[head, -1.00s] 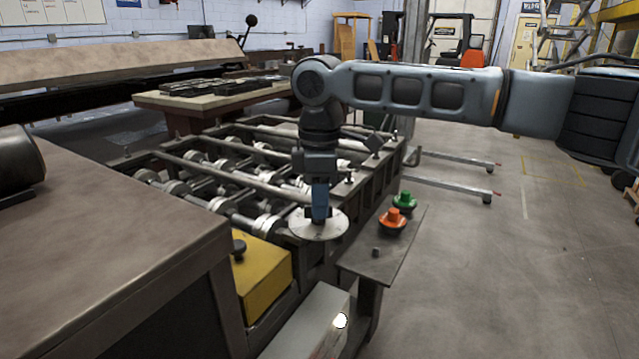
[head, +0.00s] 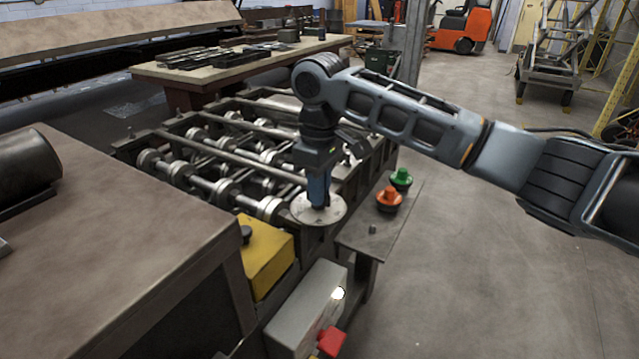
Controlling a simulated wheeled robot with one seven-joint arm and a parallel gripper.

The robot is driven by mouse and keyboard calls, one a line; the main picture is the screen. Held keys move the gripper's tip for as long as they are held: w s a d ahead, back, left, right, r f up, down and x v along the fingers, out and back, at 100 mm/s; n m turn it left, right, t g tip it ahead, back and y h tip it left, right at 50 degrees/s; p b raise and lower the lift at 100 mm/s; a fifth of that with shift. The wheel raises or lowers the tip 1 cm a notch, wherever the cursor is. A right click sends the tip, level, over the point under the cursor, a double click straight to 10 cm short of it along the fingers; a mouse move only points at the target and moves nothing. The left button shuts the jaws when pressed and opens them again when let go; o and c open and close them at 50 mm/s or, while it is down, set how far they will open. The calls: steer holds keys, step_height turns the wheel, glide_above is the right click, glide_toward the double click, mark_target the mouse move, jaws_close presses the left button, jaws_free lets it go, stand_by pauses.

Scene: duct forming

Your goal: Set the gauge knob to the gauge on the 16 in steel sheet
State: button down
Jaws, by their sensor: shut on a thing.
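My gripper (head: 318,203) points straight down and is shut at the centre of a pale round dial plate (head: 333,212) on the near end of the roller machine. The gauge knob is at that centre, mostly hidden by my fingers, so its pointer and setting cannot be read. Marks on the dial are too small to read. No steel sheet with a readable gauge can be made out.
Green (head: 401,179) and orange (head: 389,199) buttons stand on a small shelf right of the dial. A yellow box (head: 266,258) and a grey box (head: 305,306) with a red switch (head: 331,341) are nearer. Open floor lies to the right.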

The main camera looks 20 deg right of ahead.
stand_by(0.3)
steer(key=c, duration=1.2)
jaws_free()
steer(key=shift+r+b, duration=0.7)
steer(key=shift+r, duration=3.2)
